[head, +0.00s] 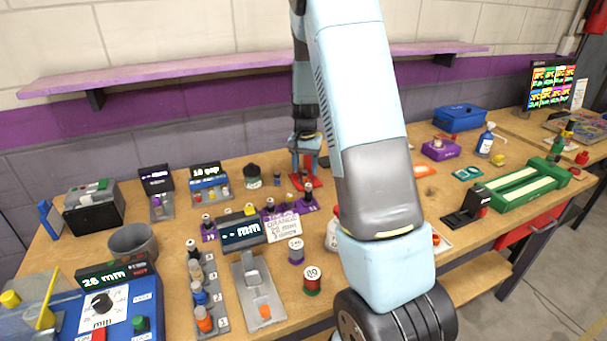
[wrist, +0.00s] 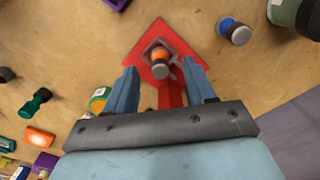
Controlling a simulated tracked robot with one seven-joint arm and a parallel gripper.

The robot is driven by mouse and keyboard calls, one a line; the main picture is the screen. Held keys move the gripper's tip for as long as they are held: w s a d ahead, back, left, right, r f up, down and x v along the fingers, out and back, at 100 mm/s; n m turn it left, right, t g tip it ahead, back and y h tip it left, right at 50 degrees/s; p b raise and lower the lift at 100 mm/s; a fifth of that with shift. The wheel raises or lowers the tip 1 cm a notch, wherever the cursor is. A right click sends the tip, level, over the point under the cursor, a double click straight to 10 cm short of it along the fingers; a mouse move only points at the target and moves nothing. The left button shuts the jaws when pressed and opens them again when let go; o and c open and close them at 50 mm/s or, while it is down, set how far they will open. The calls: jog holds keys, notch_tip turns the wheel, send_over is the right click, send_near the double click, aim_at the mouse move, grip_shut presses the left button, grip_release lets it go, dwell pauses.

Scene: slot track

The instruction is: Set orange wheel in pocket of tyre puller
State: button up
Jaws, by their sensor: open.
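A red arrow-shaped fixture, which looks like the tyre puller (wrist: 185,42), lies on the wooden bench in the wrist view. It also shows in the head view (head: 307,183), below my gripper at the back of the bench. A small wheel with an orange band and a dark end, seemingly the orange wheel (wrist: 160,62), sits within the grey square frame on the fixture. My gripper (wrist: 164,72) is open, its two blue fingers apart, one on each side of the fixture. Nothing is between the fingertips in its grasp. How deep the wheel sits cannot be told.
A blue-topped cylinder (wrist: 233,31) and a dark green container (wrist: 300,12) stand right of the fixture. A green piece (wrist: 36,102) and an orange block (wrist: 38,139) lie left. Several small parts and a numbered grey rack (head: 203,291) fill the front bench.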

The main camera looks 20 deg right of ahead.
notch_tip(320, 180, up, 11)
jog(key=s+a+r+n+t, duration=0.1)
jog(key=s+a+r+n, duration=0.15)
jog(key=s+r, duration=0.4)
jog(key=s+a+r+n+t, duration=0.1)
jog(key=s+a+r+t, duration=0.1)
jog(key=s+a+r, duration=0.35)
jog(key=s+a+r+n+t, duration=0.1)
jog(key=s+n, duration=0.1)
jog(key=s, duration=0.8)
jog(key=s+a+r+n+t, duration=0.1)
jog(key=s+r+n, duration=0.1)
jog(key=s, duration=0.8)
jog(key=shift+s+a+t, duration=0.3)
jog(key=shift+s+a, duration=0.1)
